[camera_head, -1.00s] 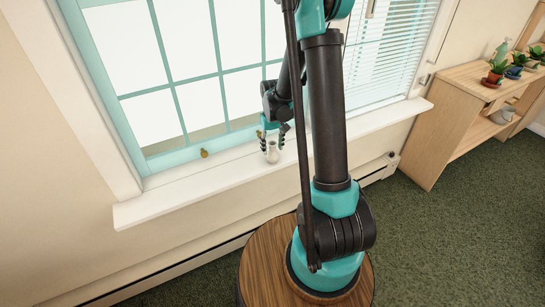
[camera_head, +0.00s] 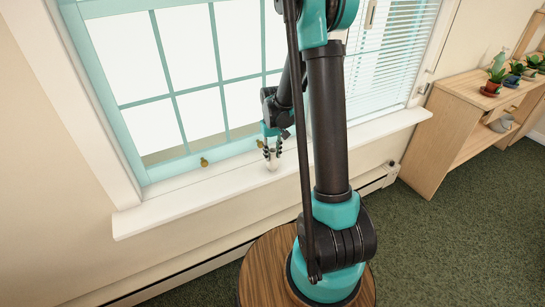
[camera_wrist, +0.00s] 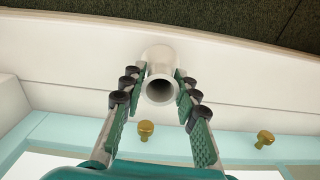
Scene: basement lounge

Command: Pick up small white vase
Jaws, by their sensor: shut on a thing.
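The small white vase (camera_head: 272,163) stands on the white window sill in the head view, mostly hidden behind my fingers. In the wrist view I look down at its round open mouth and pale body (camera_wrist: 159,88). My gripper (camera_head: 272,150) is at the vase, with one finger on each side. In the wrist view the green-padded fingers of my gripper (camera_wrist: 158,92) close on the vase's neck from left and right. Whether the vase's base touches the sill is hard to tell.
The white sill (camera_head: 210,192) runs below a teal-framed window (camera_head: 180,160). Brass knobs (camera_wrist: 146,130) sit on the frame close to my fingers. A wooden shelf (camera_head: 450,120) with several potted plants stands at the right. The sill left of the vase is clear.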

